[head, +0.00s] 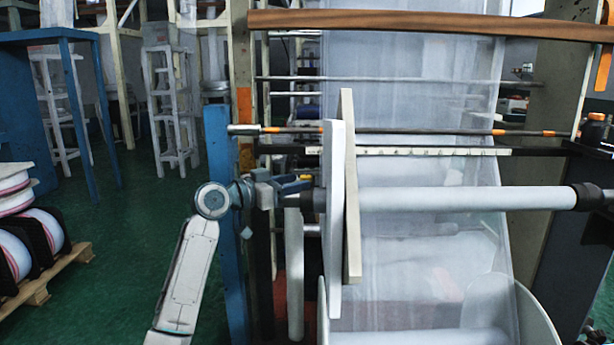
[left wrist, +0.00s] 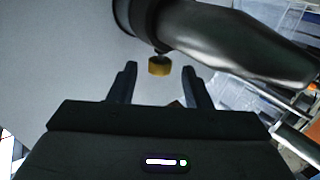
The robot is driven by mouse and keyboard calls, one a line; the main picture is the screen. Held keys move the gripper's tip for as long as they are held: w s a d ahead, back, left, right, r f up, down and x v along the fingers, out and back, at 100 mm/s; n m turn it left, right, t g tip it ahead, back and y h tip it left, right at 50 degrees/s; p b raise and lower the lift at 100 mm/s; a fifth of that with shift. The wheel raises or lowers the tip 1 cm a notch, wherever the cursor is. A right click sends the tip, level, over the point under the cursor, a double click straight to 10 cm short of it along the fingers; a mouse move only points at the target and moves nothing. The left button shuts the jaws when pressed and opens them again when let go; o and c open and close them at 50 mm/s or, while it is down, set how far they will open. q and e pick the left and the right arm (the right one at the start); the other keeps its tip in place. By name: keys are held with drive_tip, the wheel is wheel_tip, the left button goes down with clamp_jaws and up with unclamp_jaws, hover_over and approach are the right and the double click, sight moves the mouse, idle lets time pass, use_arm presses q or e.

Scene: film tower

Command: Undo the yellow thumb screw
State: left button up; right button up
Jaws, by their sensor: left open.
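The yellow thumb screw (left wrist: 159,66) shows in the left wrist view as a small yellow knob under a dark collar (left wrist: 142,22). My left gripper (left wrist: 160,82) is open, with one dark finger on each side of the picture below the knob. The knob lies between the lines of the two fingertips, a little beyond them, and I cannot tell that anything touches it. In the head view my left gripper (head: 297,185) is at the left end of the white roll, near the dark collar. The screw cannot be made out there. My right gripper is not in view.
The white roll (head: 450,198) runs right to a dark holder (head: 588,196). Two pale upright boards (head: 334,215) stand close right of my left gripper. A blue post (head: 220,200) stands beside my left arm. Pallets with reels (head: 38,245) are at the far left; green floor lies between.

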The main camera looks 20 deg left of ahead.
sight(306, 176)
use_arm(q)
drive_tip(key=shift+p+x, duration=0.35)
drive_tip(key=shift+x, duration=1.7)
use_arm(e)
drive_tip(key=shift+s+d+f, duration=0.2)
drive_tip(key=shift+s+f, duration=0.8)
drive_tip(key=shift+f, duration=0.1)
use_arm(q)
drive_tip(key=c, duration=0.9)
drive_tip(key=shift+c, duration=0.2)
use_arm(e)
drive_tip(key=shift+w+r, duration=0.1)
